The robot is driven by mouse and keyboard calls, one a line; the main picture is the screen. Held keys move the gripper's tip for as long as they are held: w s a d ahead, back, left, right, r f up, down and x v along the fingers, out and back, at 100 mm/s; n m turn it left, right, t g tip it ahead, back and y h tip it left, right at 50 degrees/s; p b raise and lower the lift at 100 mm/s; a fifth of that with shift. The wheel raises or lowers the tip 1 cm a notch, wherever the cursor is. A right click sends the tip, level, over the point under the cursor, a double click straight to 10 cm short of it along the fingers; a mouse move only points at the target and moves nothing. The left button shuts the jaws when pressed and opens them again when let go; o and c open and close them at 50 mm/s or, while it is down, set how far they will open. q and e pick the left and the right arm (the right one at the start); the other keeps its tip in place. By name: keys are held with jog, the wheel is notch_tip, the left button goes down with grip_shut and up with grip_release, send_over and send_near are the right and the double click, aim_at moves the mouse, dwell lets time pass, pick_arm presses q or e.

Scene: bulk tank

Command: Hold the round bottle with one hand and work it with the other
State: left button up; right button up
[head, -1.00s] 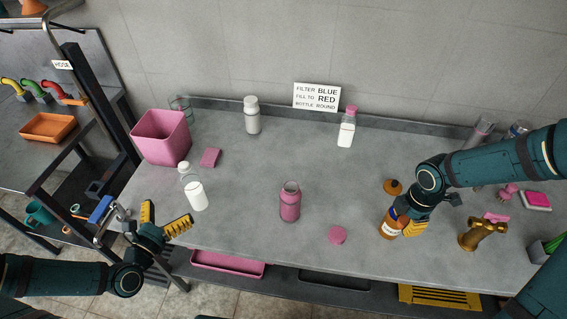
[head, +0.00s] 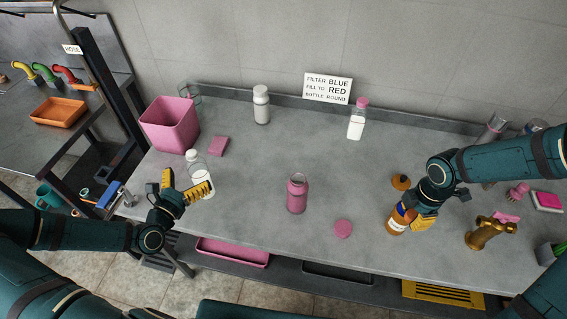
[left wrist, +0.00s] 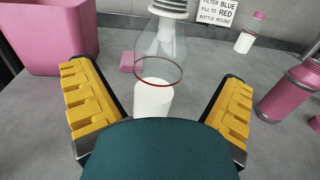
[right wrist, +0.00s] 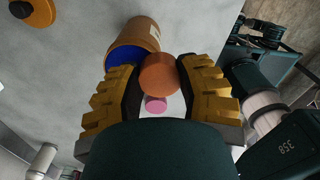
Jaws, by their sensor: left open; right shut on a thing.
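A clear bottle (head: 197,167) with sloping shoulders, a white cap, white liquid and a red ring stands upright on the bench; it also shows in the left wrist view (left wrist: 160,55). My left gripper (head: 186,188) is open in front of it, and the bottle stands beyond and between the fingers, with no clear contact. My right gripper (head: 419,217) is shut at an amber bottle (head: 396,222) with a white label and blue near its top. In the right wrist view an orange-brown round piece (right wrist: 160,74) sits between the fingertips. The gripper partly hides the amber bottle.
A pink bin (head: 170,125) and pink sponge (head: 219,146) are at the left. A pink bottle (head: 297,195) and pink disc (head: 343,229) stand mid-bench. A brass fitting (head: 489,233) is at the right.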

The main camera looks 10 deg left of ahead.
aim_at(200, 162)
pick_arm(q)
jog(key=shift+w, duration=0.3)
jog(key=shift+d, duration=0.1)
jog(key=x, duration=0.5)
jog(key=shift+w, duration=0.1)
jog(key=c, duration=1.6)
